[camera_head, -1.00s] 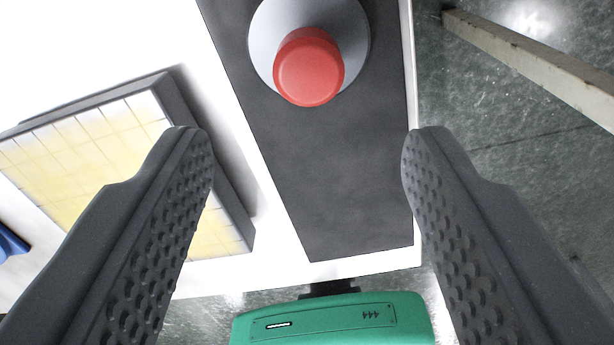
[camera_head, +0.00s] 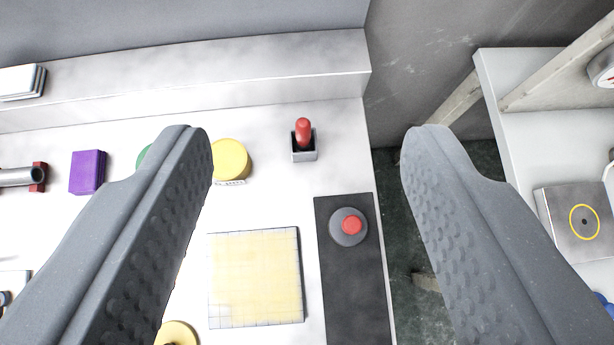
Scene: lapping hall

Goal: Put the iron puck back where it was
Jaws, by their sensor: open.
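The iron puck, a grey disc (camera_head: 337,236) with a red knob (camera_head: 352,225) on top, rests on a dark grey strip mat (camera_head: 357,295) near the right edge of the white table. My gripper (camera_head: 308,138) is open and empty, its two fingers wide apart and well clear of the puck. A square steel block with a yellow ring and a small dark centre spot (camera_head: 560,228) sits on another white surface at the right.
A yellow gridded plate (camera_head: 255,280) lies left of the mat. A floor gap (camera_head: 420,270) separates the two tables. A raised ledge (camera_head: 200,70) runs along the back.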

